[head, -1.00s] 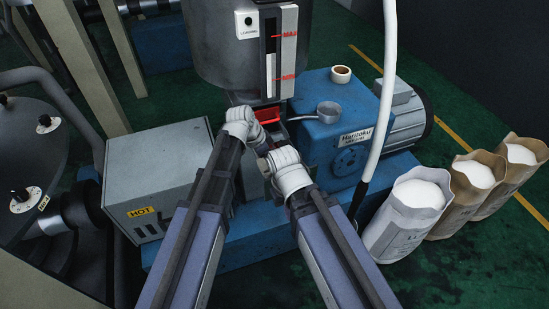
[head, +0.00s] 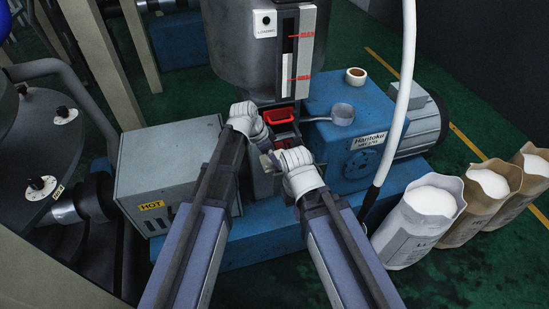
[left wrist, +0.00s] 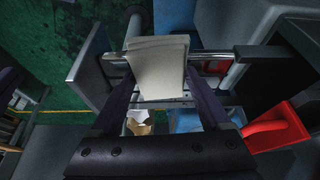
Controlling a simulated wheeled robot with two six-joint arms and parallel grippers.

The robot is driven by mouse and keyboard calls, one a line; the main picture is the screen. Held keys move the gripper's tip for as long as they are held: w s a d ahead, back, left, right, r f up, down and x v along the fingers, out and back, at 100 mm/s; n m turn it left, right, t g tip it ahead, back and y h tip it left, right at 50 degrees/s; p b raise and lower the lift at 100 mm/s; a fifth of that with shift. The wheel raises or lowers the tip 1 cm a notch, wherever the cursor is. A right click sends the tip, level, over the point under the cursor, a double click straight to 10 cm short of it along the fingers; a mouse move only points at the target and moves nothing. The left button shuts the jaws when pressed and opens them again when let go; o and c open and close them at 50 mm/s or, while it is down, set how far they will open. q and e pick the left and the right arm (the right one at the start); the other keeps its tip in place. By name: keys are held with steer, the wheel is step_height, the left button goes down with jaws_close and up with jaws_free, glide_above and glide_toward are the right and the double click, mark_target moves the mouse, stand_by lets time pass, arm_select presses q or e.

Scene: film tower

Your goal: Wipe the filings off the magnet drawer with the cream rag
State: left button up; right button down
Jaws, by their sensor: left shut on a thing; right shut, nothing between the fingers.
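The cream rag (left wrist: 158,68) is folded over and pinched between the fingers of my left gripper (left wrist: 160,88) in the left wrist view. The magnet drawer appears as a grey front plate (left wrist: 90,66) with bright metal bars (left wrist: 215,54) behind and right of the rag. I cannot tell whether the rag touches the bars, and I cannot make out filings. In the head view my left gripper (head: 266,136) is at the hopper's base, hiding much of the drawer. My right gripper (head: 270,161) is shut and empty, just below and right of it.
A red open-topped part (head: 282,117) sits under the hopper (head: 250,55), close to my left gripper. A grey box marked HOT (head: 165,170) stands left. Open sacks (head: 425,215) stand farther right.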

arm_select(q)
steer(key=shift+d, duration=0.1)
steer(key=shift+w+d, duration=0.3)
steer(key=shift+d, duration=0.6)
steer(key=shift+w+d, duration=0.3)
steer(key=shift+d, duration=0.6)
steer(key=shift+d, duration=0.1)
steer(key=shift+w+d, duration=0.25)
steer(key=shift+d, duration=0.6)
steer(key=shift+w+d, duration=0.25)
steer(key=shift+d, duration=0.55)
steer(key=shift+d, duration=0.15)
steer(key=shift+w+d, duration=0.35)
steer(key=shift+d, duration=0.5)
steer(key=shift+w+d, duration=0.3)
steer(key=shift+d, duration=0.55)
step_height(320, 180, up, 6)
steer(key=p, duration=0.6)
